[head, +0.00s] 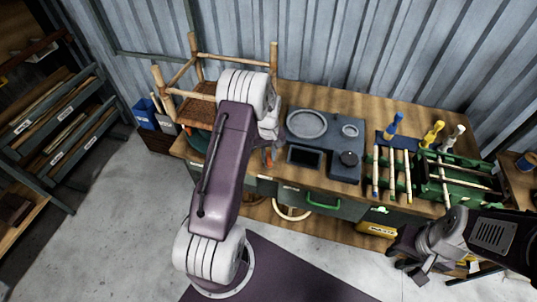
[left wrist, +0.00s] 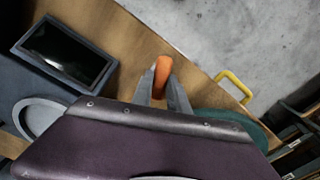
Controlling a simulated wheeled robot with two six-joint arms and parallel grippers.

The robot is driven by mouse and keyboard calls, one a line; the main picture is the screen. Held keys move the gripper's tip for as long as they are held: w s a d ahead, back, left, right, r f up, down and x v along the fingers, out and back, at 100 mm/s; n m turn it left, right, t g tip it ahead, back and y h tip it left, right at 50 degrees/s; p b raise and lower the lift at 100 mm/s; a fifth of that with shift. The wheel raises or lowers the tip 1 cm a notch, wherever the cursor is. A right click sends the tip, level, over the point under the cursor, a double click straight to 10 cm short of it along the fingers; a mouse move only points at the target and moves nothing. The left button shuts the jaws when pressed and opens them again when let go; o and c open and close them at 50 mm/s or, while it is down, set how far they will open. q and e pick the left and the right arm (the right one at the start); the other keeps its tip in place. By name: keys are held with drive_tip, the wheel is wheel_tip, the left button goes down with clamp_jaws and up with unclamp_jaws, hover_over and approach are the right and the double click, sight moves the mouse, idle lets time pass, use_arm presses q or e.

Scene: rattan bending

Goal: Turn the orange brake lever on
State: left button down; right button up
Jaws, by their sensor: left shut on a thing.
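The orange brake lever (left wrist: 162,75) shows in the left wrist view between the two grey fingers of my left gripper (left wrist: 163,92), near the edge of the wooden bench. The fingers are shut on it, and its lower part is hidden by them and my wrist. In the head view a small bit of orange (head: 268,157) shows beside my left arm, which hides most of that gripper. My right gripper (head: 413,271) is at the lower right, in front of the bench and far from the lever. Its fingers look apart and empty.
The wooden bench (head: 370,108) holds a grey station with a dark screen (head: 305,156), a green rack with rods (head: 460,186) and several coloured-handled tools. A rattan chair frame (head: 199,91) stands at the back left. A yellow handle (left wrist: 233,86) is right of the lever.

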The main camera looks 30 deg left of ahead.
sight(269, 158)
use_arm(q)
drive_tip(key=shift+w+r+m, duration=0.1)
drive_tip(key=shift+m, duration=0.8)
drive_tip(key=c, duration=1.3)
unclamp_jaws()
wheel_tip(269, 158, up, 9)
